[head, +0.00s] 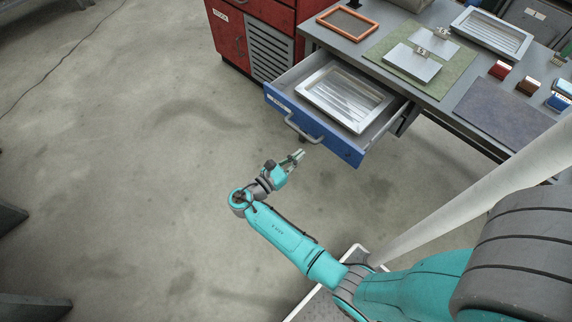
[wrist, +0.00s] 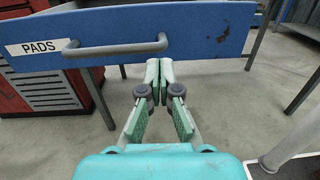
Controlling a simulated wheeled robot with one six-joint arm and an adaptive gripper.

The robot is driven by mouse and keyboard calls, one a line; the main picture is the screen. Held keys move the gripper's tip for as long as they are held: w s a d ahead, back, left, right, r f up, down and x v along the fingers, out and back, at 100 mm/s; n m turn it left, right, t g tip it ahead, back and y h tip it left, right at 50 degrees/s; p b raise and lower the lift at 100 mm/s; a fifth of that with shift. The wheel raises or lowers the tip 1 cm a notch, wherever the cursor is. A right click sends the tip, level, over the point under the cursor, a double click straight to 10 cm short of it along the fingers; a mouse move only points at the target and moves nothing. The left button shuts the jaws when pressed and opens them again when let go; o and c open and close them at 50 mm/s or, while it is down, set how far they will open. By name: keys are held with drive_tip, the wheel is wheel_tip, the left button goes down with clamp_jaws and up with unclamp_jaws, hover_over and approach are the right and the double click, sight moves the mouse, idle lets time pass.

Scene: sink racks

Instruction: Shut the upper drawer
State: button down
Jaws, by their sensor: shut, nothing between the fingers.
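The drawer (head: 353,152) under the workbench is pulled out, with a blue front and a grey bar handle (head: 303,130). A metal tray (head: 318,101) lies inside it. In the wrist view the blue drawer front (wrist: 205,32) spans the top, with a "PADS" label at left and the handle (wrist: 115,48) beside it. My gripper (head: 300,155) is shut and empty, just in front of the drawer front.
The grey workbench (head: 465,85) carries a green mat (head: 450,83), a framed tray (head: 492,32), a dark mat (head: 495,112) and small coloured blocks. A red cabinet (head: 228,40) stands left of the drawer. The floor (head: 150,130) left of my arm is clear.

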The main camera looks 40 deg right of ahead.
drive_tip(key=shift+d, duration=2.05)
drive_tip(key=shift+d, duration=0.1)
approach(362, 102)
drive_tip(key=d+r, duration=0.1)
drive_tip(key=d, duration=0.2)
drive_tip(key=d+r, duration=0.1)
drive_tip(key=d, duration=0.2)
drive_tip(key=d+r, duration=0.1)
drive_tip(key=d, duration=0.2)
drive_tip(key=shift+s+d, duration=0.1)
drive_tip(key=shift+d, duration=0.35)
drive_tip(key=shift+r, duration=0.1)
